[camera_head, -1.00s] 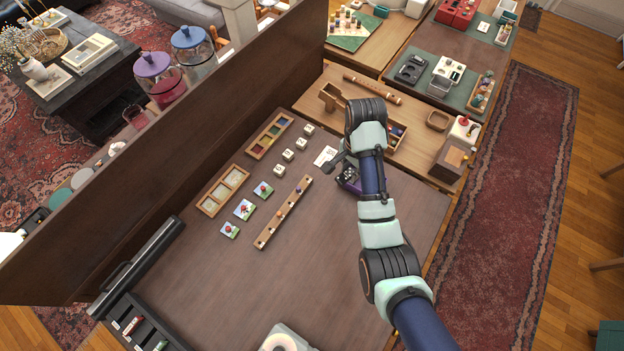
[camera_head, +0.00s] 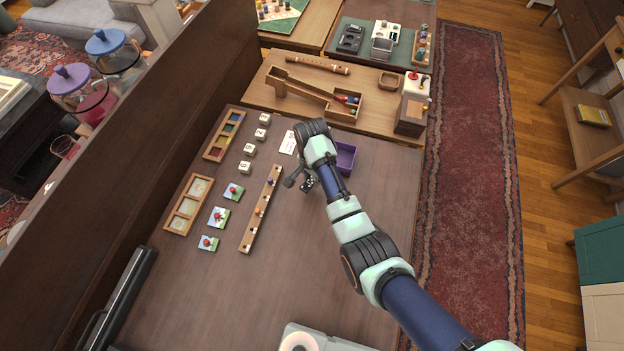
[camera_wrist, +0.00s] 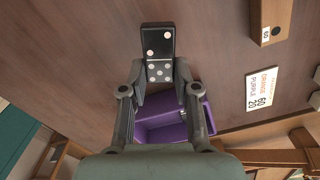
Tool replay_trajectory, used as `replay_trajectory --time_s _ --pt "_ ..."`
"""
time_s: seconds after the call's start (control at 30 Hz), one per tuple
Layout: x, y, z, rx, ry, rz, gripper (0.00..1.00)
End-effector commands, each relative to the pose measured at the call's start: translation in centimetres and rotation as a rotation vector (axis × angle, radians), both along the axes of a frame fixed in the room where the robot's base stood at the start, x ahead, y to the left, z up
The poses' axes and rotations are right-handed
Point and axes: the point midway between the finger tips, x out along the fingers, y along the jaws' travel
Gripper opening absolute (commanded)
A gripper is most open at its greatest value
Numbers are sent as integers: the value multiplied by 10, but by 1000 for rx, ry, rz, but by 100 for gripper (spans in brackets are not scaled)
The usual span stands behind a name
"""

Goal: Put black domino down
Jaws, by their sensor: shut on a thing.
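The black domino (camera_wrist: 158,52) with white pips shows between my gripper's fingertips in the wrist view, its far half sticking out past them. In the head view the domino (camera_head: 308,185) is a small dark piece at my gripper (camera_head: 300,183), partly hidden. My gripper (camera_wrist: 159,84) is shut on the domino, over the brown tabletop (camera_head: 300,235). I cannot tell whether the domino touches the table. A purple tray (camera_head: 345,158) lies just behind and right of my gripper, partly hidden by my arm; it also shows in the wrist view (camera_wrist: 165,132).
Left of my gripper is a wooden strip with pegs (camera_head: 262,208). Picture cards (camera_head: 219,217), numbered white cubes (camera_head: 250,150) and wooden frames (camera_head: 187,205) lie farther left. A printed card (camera_head: 288,143) lies behind. The table's front middle is clear.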

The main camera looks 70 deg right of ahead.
Motion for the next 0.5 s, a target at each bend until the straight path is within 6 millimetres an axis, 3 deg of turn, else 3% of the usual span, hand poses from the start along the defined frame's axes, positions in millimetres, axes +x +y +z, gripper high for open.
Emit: replay_trajectory --time_s 0.17,0.4,0.5 --pt "0 0 -5 1 1 0 6" --pt "0 0 -45 2 2 0 6" --pt "0 0 -45 0 0 0 6"
